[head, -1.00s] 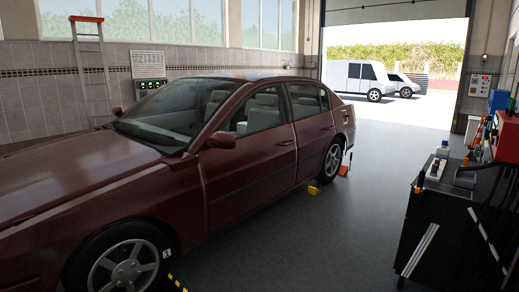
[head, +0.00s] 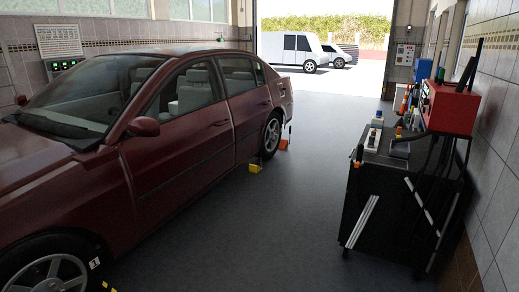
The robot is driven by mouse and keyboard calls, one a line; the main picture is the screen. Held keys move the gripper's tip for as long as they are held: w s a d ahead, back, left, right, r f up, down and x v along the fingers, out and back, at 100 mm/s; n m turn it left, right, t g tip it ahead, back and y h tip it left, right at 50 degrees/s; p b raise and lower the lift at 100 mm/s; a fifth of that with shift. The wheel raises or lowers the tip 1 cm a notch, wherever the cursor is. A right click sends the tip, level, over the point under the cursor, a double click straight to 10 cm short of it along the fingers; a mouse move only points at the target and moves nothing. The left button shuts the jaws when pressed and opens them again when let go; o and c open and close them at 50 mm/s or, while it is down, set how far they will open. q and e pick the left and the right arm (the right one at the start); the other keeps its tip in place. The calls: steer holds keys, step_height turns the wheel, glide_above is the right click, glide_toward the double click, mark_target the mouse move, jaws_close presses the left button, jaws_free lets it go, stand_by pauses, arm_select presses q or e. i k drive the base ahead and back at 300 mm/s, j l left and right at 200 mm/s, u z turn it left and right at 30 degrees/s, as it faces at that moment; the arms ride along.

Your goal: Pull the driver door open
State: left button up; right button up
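The dark red car (head: 50,190) stands along the left side of the head view, its front toward me. Its driver door (head: 180,150) faces the open floor to the right. The door looks shut, flush with the body. A door handle (head: 220,123) sits near the door's rear edge, and a side mirror (head: 144,127) is at its front edge. Neither of my grippers shows in the view.
A black workbench (head: 395,210) with a red machine (head: 448,108) and several tools stands at the right wall. Yellow (head: 255,167) and orange (head: 283,144) blocks sit by the rear wheel. Grey floor (head: 240,225) between car and bench is clear.

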mark_target(168, 162)
steer(key=i, duration=2.65)
